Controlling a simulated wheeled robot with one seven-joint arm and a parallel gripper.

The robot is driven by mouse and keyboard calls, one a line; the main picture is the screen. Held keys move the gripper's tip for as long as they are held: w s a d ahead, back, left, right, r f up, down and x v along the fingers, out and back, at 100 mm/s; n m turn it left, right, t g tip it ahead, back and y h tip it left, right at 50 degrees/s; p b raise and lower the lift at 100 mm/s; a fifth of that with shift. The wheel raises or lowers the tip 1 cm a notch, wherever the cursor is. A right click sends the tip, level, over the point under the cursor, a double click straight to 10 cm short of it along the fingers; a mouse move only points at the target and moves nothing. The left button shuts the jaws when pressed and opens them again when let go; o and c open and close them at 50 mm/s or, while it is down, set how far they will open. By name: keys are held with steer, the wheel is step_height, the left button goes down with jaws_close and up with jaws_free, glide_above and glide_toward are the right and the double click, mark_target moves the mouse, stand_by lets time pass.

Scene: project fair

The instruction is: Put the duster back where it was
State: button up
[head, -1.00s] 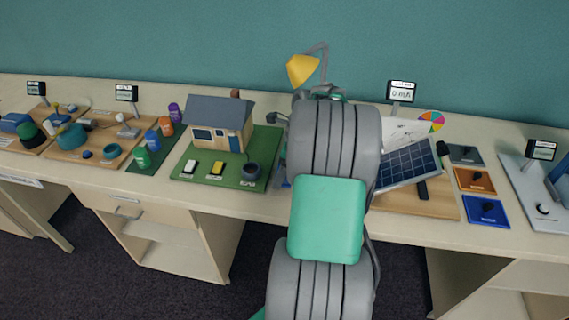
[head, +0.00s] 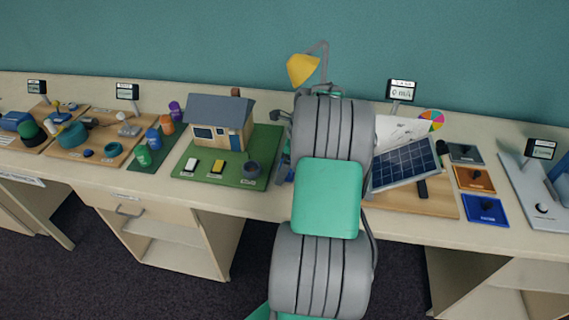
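I cannot make out the duster in the head view; my arm covers the middle of the bench. My gripper is hidden behind my own grey and green arm links, so I cannot see its fingers or whether it holds anything. A solar panel (head: 404,163) stands tilted on a wooden board (head: 432,205) just right of my arm. A yellow lamp (head: 302,69) rises behind my arm.
A model house (head: 218,122) on a green base (head: 262,150) stands close left of my arm. Colored jars (head: 153,138) and wooden exhibit boards are farther left. Orange (head: 474,179) and blue (head: 485,210) tiles lie right. A display (head: 402,90) stands behind the panel.

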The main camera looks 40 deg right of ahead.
steer(key=v, duration=0.5)
steer(key=shift+w+r, duration=0.1)
steer(key=shift+r, duration=0.1)
steer(key=s+d, duration=0.2)
steer(key=s, duration=0.1)
steer(key=s+d, duration=0.5)
steer(key=s, duration=0.1)
steer(key=shift+s+d+f+b, duration=0.1)
steer(key=shift+s+d+b, duration=0.05)
steer(key=shift+s+b, duration=0.15)
